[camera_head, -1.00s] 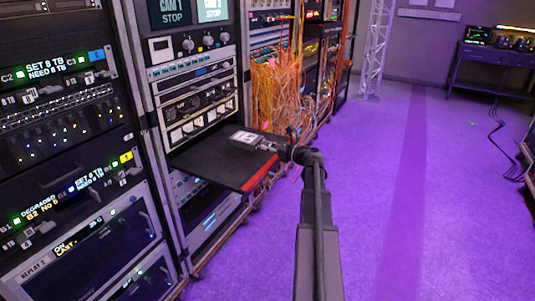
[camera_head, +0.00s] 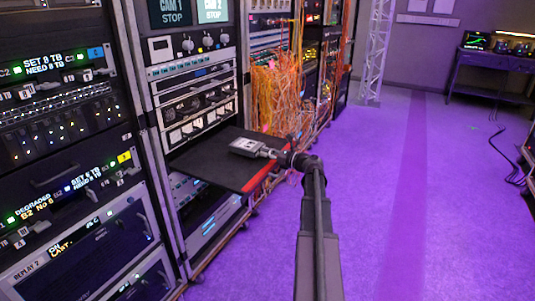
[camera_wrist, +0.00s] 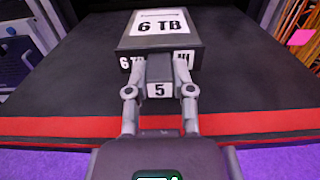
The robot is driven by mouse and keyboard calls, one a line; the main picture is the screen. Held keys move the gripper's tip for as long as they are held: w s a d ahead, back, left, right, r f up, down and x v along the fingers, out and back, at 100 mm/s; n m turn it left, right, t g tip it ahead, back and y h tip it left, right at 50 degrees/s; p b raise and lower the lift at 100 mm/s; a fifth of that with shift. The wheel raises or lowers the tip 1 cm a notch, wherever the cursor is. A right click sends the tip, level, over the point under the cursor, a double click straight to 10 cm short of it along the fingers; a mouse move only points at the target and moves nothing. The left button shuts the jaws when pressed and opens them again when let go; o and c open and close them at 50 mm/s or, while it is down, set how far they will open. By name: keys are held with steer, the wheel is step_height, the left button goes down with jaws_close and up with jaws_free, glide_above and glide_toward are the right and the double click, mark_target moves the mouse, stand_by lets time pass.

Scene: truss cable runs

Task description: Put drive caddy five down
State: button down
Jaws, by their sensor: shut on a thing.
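Drive caddy five (camera_wrist: 160,40) is a dark box with a white "6 TB" label on top and a "5" on its front handle, seen in the wrist view. It also shows in the head view (camera_head: 247,146) as a small grey box. My gripper (camera_wrist: 159,75) is shut on the caddy's handle, one finger on each side. The caddy is over the black pull-out shelf (camera_head: 205,165), which has a red front edge. I cannot tell whether its underside touches the shelf.
Equipment racks (camera_head: 60,150) with lit labels stand at the left. Orange cables (camera_head: 283,95) hang from the rack beyond the shelf. A truss (camera_head: 376,50) and a desk (camera_head: 490,72) stand at the back.

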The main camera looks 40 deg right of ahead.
steer(key=shift+s+a+f, duration=0.15)
steer(key=shift+f, duration=0.1)
steer(key=shift+c, duration=2.4)
jaws_free()
steer(key=shift+s+a+b, duration=0.1)
steer(key=shift+b, duration=0.2)
steer(key=shift+a+r, duration=0.1)
steer(key=shift+r, duration=0.05)
steer(key=shift+r+p, duration=0.35)
steer(key=shift+p, duration=0.45)
steer(key=v, duration=1.1)
steer(key=shift+s+d, duration=0.2)
steer(key=shift+d, duration=0.35)
steer(key=shift+s+f, duration=0.1)
steer(key=shift+s, duration=0.05)
